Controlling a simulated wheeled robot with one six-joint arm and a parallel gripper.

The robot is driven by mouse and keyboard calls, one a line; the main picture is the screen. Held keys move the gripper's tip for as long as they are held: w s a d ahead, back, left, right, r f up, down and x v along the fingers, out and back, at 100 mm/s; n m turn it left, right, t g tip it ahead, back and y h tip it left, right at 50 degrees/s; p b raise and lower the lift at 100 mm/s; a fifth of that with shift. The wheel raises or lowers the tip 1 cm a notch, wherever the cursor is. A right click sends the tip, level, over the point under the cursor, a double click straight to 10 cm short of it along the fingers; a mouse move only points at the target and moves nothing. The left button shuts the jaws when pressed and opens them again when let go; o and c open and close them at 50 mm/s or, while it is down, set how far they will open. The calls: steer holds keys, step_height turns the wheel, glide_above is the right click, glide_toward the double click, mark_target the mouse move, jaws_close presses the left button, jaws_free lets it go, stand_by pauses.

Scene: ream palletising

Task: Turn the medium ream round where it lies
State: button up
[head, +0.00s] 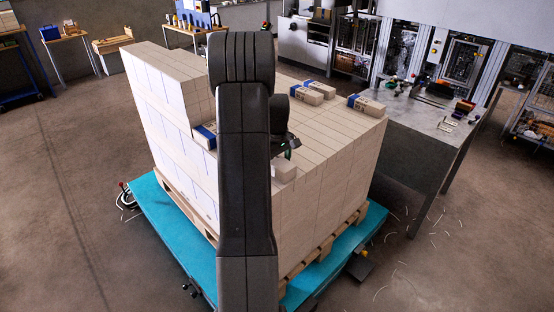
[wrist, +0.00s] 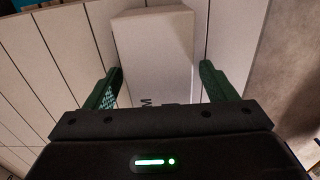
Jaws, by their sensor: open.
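A pale ream with a dark letter M, which I take for the medium ream (wrist: 155,45), lies on the stack's top layer in the wrist view. My gripper (wrist: 160,72) is open, with one green finger on each side of the ream's near part. I cannot tell whether the fingers touch it. The ream's near end is hidden by the gripper body. In the head view a pale ream end (head: 285,171) shows just right of my arm, below the gripper (head: 288,152). My arm hides most of both there.
Several blue-ended reams lie on the stack (head: 345,128): two at the back (head: 320,89), one at the right (head: 367,105), and one beside the higher left block (head: 206,133). The stack stands on a wooden pallet over a teal platform (head: 150,215). A grey table (head: 425,115) stands close at right.

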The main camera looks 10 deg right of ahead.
steer(key=shift+c, duration=0.5)
steer(key=c, duration=1.1)
steer(key=shift+r, duration=0.2)
steer(key=shift+c, duration=0.6)
steer(key=m, duration=0.2)
steer(key=a+m, duration=0.1)
steer(key=m, duration=0.2)
steer(key=shift+s+a+m, duration=0.1)
steer(key=shift+s+m, duration=0.1)
steer(key=shift+m, duration=0.4)
steer(key=shift+a+m, duration=0.35)
steer(key=shift+m, duration=0.85)
steer(key=m, duration=0.3)
steer(key=shift+w+a+m, duration=0.15)
steer(key=shift+a+m, duration=0.15)
steer(key=shift+a, duration=0.05)
